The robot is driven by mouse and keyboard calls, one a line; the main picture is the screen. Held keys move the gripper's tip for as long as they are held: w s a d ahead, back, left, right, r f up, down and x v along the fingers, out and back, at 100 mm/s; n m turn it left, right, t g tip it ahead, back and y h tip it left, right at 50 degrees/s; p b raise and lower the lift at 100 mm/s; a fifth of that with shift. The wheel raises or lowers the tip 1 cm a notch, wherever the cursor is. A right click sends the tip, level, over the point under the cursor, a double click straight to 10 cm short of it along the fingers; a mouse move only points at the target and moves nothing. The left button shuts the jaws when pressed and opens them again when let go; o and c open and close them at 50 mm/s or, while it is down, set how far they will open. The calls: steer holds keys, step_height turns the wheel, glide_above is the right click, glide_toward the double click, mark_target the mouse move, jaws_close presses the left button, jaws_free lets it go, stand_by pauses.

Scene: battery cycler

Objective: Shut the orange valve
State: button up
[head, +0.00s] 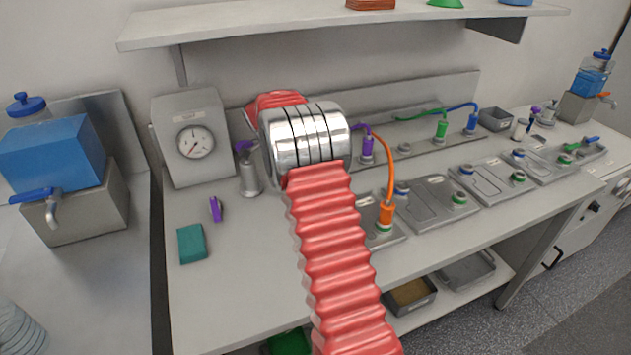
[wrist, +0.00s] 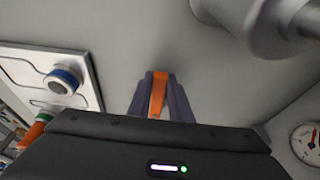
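The likely orange valve is the orange lever (head: 607,96) on the tap of the tank at the far right in the head view. It is small there, and its exact angle is hard to tell. My gripper (wrist: 158,82) shows in the wrist view. Its two purple-grey fingers lie close against an orange piece (wrist: 158,90) between them. What this piece belongs to cannot be seen. The gripper is above the bench, near the gauge and metal canister, far from the lever. My arm hides it in the head view.
The gauge box (head: 196,138) and metal canister (head: 249,175) stand beside my arm. Plates with plugs (head: 435,200) line the bench to the right. An orange cable (head: 388,165) arches behind my arm. A shelf (head: 290,25) overhangs the back. A blue-handled tank (head: 70,195) stands left.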

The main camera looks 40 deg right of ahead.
steer(key=shift+w, duration=0.2)
stand_by(0.3)
steer(key=shift+o, duration=1.2)
steer(key=v, duration=0.8)
steer(key=shift+w, duration=0.2)
